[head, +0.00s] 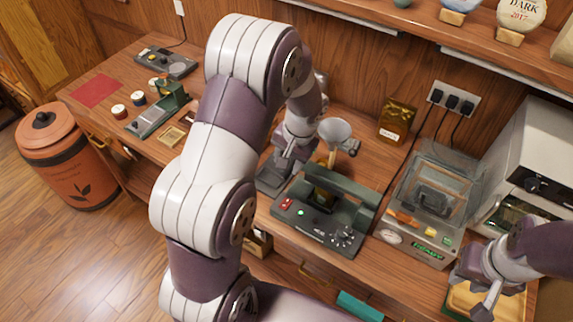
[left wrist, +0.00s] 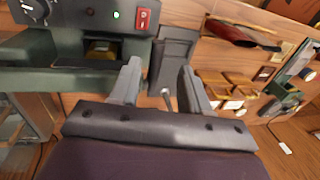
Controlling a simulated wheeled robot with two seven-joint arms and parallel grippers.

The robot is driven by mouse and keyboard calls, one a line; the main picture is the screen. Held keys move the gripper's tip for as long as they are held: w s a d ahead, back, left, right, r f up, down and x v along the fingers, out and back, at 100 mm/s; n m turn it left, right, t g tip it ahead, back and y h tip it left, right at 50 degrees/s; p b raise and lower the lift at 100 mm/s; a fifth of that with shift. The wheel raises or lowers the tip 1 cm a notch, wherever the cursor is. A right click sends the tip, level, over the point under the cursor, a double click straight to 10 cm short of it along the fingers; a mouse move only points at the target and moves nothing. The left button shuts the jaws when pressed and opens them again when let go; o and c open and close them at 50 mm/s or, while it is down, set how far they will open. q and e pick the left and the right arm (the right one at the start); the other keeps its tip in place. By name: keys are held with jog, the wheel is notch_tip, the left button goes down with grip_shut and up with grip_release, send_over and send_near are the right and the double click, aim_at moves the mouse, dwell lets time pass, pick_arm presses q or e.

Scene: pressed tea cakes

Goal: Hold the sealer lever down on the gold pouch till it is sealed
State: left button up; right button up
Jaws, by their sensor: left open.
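The dark green sealer (head: 318,222) stands on the bench, with a red switch, a lit green light and a dial on its front. Its lever (head: 345,188) lies across the top, and I cannot tell whether it is pressed fully down. A gold pouch (head: 322,196) shows within the sealer; it also shows in the left wrist view (left wrist: 101,50), partly hidden. My left gripper (head: 280,168) is by the sealer's left end. In the left wrist view its fingers (left wrist: 160,85) are apart, with nothing held. My right gripper (head: 476,290) is over a wooden tray at lower right, jaws unclear.
Another gold pouch (head: 397,120) stands by the back wall. A clear-lidded machine (head: 428,200) is close on the sealer's right. A green press (head: 165,108) and small tins are at left; an orange bin (head: 68,155) is on the floor.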

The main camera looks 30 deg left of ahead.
aim_at(288, 171)
pick_arm(q)
jog(key=f, duration=0.1)
jog(key=w+f, duration=0.1)
jog(key=f, duration=0.1)
jog(key=w+f, duration=0.1)
jog(key=f, duration=0.1)
jog(key=shift+a+f+p, duration=0.1)
jog(key=shift+a+p, duration=0.05)
jog(key=shift+p, duration=0.15)
jog(key=shift+f, duration=0.2)
jog(key=shift+s+a+r, duration=0.1)
jog(key=shift+s+a, duration=0.1)
jog(key=shift+s, duration=0.3)
jog(key=shift+w+d, duration=0.1)
jog(key=shift+w, duration=0.15)
grip_shut()
pick_arm(e)
jog(key=shift+w+d+r, duration=0.2)
jog(key=shift+w+r, duration=0.05)
jog(key=shift+w, duration=0.4)
